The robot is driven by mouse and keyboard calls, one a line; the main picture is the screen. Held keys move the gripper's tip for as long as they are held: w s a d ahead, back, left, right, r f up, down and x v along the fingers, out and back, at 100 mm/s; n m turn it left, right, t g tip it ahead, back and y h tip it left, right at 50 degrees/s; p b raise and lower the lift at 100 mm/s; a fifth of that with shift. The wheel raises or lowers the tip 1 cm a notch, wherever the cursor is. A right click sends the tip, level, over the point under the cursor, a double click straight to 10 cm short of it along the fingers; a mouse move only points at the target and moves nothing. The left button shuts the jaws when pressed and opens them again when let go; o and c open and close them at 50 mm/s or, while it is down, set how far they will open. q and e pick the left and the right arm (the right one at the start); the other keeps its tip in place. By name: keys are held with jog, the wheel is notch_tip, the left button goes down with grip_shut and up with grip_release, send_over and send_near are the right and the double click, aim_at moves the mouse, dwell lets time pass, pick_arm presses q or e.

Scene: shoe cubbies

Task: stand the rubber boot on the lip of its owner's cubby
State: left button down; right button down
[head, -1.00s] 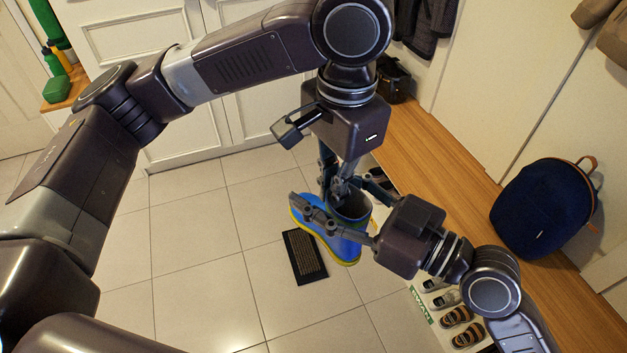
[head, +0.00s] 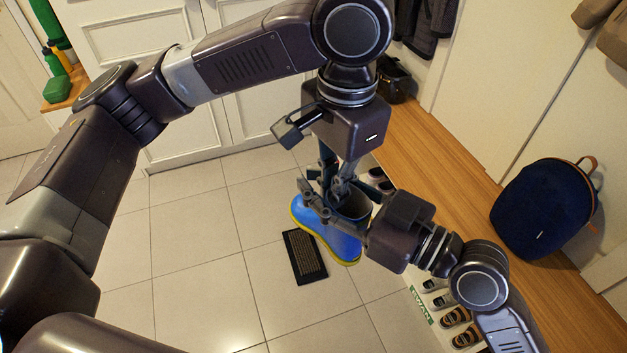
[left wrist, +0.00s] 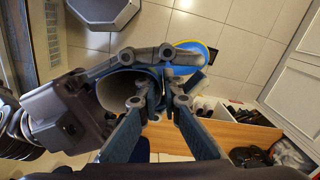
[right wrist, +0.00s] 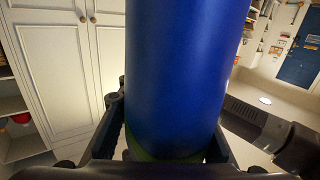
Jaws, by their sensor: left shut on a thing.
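The rubber boot (head: 335,238), blue with a yellow sole, is upright in the head view, toe toward the left. My left gripper (head: 340,192) points down from above and is shut on the rim of its shaft; the open shaft top (left wrist: 122,90) shows in the left wrist view. My right gripper (head: 330,184) comes in level from the right, its open fingers on either side of the shaft (right wrist: 186,70). Whether they touch it is unclear. A green cubby label (head: 421,306), with letters like "WAN", shows under the bench; arms hide most cubby fronts.
A wooden bench (head: 440,150) runs along the right wall with a navy backpack (head: 543,210) on it. Shoes (head: 456,317) sit in cubbies below. A dark mat (head: 303,257) lies on the tiled floor. Free floor (head: 200,260) is to the left.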

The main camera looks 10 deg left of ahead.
pick_arm(q)
jog(key=c, duration=2)
grip_release()
jog(key=shift+c, duration=0.2)
jog(key=shift+w, duration=0.1)
pick_arm(e)
jog(key=shift+s+r, duration=0.1)
